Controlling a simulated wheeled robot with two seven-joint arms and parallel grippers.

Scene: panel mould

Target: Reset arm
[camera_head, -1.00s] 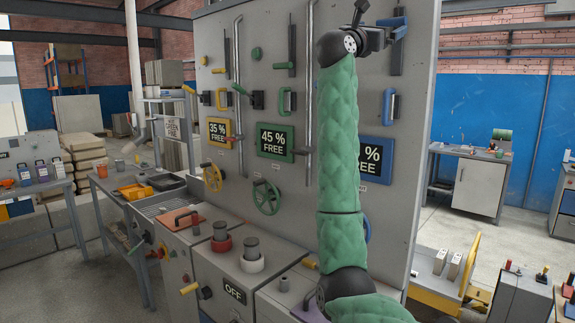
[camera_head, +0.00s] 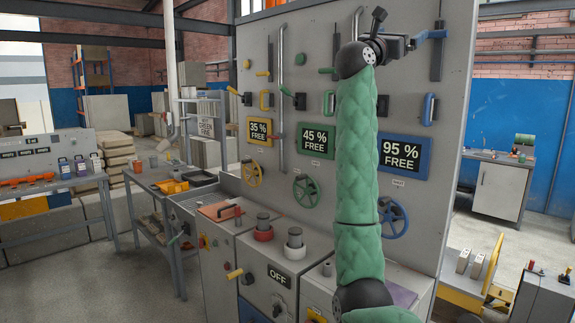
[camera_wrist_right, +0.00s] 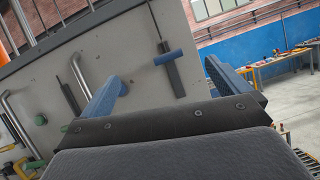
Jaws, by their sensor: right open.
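My right arm, in a green quilted sleeve, rises in front of the grey panel (camera_head: 300,205). Its gripper (camera_head: 432,36) is at the panel's upper right, high above the blue handle (camera_head: 428,109). In the right wrist view the two blue fingers of the right gripper (camera_wrist_right: 167,75) stand wide apart with nothing between them. A lever with a blue grip (camera_wrist_right: 168,57) shows beyond them on the panel, apart from the fingers. My left gripper is not in view.
Yellow, green and blue handwheels (camera_head: 393,217) and signs reading 35, 45 and 95 % FREE (camera_head: 403,156) are on the panel. A grey cabinet (camera_head: 250,254) with knobs stands below. Open floor lies to the left, and a workbench (camera_head: 500,185) stands at the right.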

